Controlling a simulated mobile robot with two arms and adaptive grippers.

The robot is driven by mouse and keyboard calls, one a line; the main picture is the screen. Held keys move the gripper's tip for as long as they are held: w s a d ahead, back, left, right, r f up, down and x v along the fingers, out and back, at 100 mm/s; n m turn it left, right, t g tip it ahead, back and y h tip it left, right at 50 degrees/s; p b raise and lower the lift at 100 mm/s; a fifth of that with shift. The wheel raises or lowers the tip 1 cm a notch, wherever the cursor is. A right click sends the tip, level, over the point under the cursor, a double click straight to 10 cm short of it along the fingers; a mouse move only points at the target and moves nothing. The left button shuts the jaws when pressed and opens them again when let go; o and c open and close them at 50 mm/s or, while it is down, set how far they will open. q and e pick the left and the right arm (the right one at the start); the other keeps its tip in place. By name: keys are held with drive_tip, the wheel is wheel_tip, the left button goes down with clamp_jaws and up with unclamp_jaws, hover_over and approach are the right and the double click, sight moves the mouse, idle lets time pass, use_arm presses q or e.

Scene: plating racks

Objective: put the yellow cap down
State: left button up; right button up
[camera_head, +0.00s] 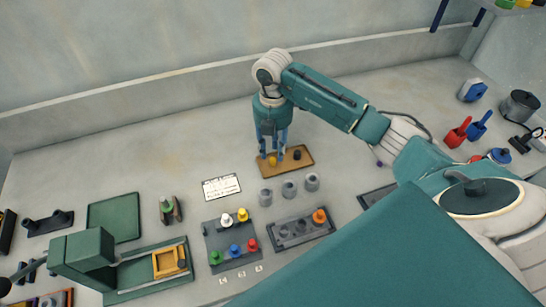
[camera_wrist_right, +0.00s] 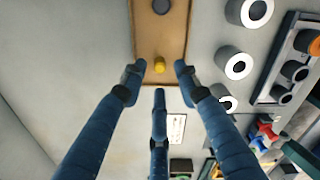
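A small yellow cap (camera_head: 272,161) is at the left part of a tan board (camera_head: 301,165), with a dark round peg (camera_head: 297,155) to its right. My right gripper (camera_head: 271,154) points down over the board at that cap. In the wrist view the yellow cap (camera_wrist_right: 160,65) appears on the board (camera_wrist_right: 172,40), between the spread fingertips of my right gripper (camera_wrist_right: 160,70), with gaps on both sides. The gripper looks open. Another yellow cap (camera_head: 242,214) stands on a grey rack (camera_head: 213,240). My left gripper is not in view.
The grey rack also bears white (camera_head: 227,218), blue, red and green caps. Several grey cylinders (camera_head: 289,188) stand between the board and a dark tray (camera_head: 283,242) holding an orange-topped piece (camera_head: 319,216). A white card (camera_head: 221,187) lies to the left. The bench behind the board is clear.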

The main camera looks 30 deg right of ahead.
sight(273, 158)
wheel_tip(273, 158, up, 8)
drive_tip(key=b, duration=0.2)
drive_tip(key=shift+r, duration=0.25)
